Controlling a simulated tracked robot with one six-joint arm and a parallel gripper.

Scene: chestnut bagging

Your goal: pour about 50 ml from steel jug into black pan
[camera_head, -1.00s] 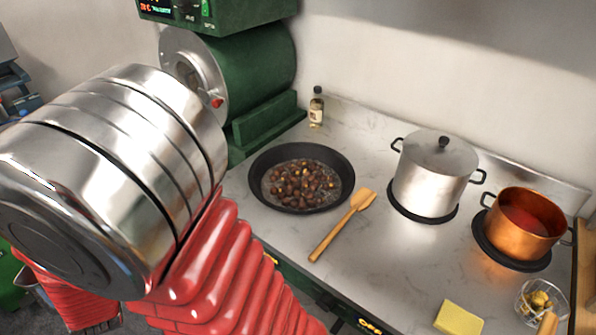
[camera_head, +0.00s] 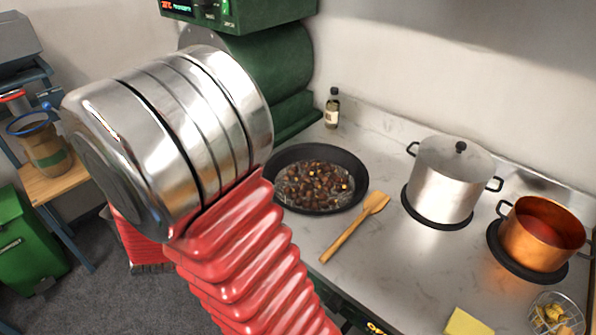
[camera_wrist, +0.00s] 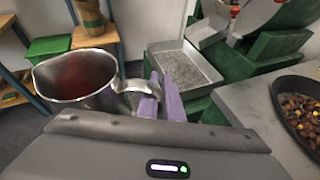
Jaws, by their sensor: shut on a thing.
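The black pan (camera_head: 350,203) sits on the counter with chestnuts in it. It also shows at the right edge of the wrist view (camera_wrist: 287,122). The steel jug (camera_wrist: 52,75) is in the wrist view, upright or nearly so, with a dark reddish inside. My gripper (camera_wrist: 152,92) is shut on the jug's handle, its purple fingers around it. The jug is left of the pan and apart from it. In the head view my own arm fills the left middle, and the jug and gripper cannot be made out there.
A wooden spatula (camera_head: 352,232) lies right of the pan. A steel pot (camera_head: 446,185) and a copper pot (camera_head: 540,238) stand farther right. A small bottle (camera_head: 332,110) stands behind the pan. A perforated metal tray (camera_wrist: 183,68) lies beyond my fingers.

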